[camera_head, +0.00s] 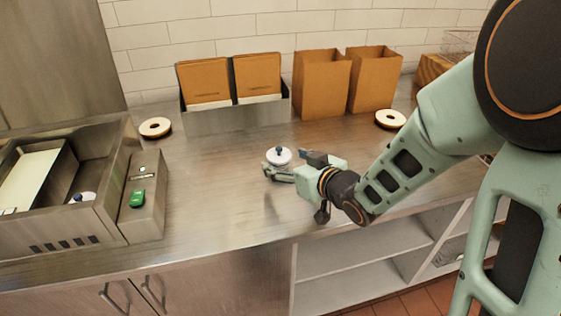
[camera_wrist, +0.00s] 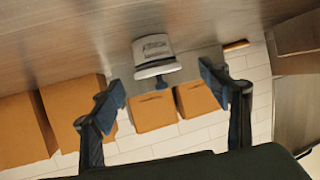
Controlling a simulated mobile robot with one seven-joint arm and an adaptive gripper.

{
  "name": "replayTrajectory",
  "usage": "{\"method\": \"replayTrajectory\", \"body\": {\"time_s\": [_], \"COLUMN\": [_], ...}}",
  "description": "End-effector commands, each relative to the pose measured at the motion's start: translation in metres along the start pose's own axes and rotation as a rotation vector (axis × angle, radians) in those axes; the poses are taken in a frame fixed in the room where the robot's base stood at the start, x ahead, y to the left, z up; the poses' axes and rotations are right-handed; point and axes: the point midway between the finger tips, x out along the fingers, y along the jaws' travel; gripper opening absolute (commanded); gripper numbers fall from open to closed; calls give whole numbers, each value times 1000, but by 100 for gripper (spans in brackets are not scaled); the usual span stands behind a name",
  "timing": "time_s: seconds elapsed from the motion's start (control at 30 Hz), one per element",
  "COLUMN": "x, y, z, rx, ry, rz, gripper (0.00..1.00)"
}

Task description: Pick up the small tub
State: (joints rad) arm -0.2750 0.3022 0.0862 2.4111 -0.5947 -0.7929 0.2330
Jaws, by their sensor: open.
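My gripper (camera_head: 291,165) is low over the counter at the tub's near right side. In the wrist view my gripper (camera_wrist: 163,88) has its two dark fingers wide apart with nothing held. Whether a finger touches the tub cannot be told.
Several brown paper bags stand behind, two in a metal holder (camera_head: 236,118) and two loose, one here (camera_head: 320,85). A metal basin unit (camera_head: 100,215) with a green switch (camera_head: 138,198) is at left. Counter around the tub is clear.

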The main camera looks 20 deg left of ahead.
Motion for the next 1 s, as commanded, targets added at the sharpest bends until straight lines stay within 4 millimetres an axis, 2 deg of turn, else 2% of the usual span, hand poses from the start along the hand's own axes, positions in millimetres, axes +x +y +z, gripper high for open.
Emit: {"method": "replayTrajectory", "body": {"time_s": [0.17, 0.43, 0.77, 1.0], "x": [13, 48, 55, 54], "y": [1, 3, 4, 4], "z": [0, -1, -2, -2], "rx": [0, 0, -1, 0], "ry": [-1, -2, -1, -1], "rz": [0, 1, 2, 2], "gripper": [70, 70, 70, 44]}}
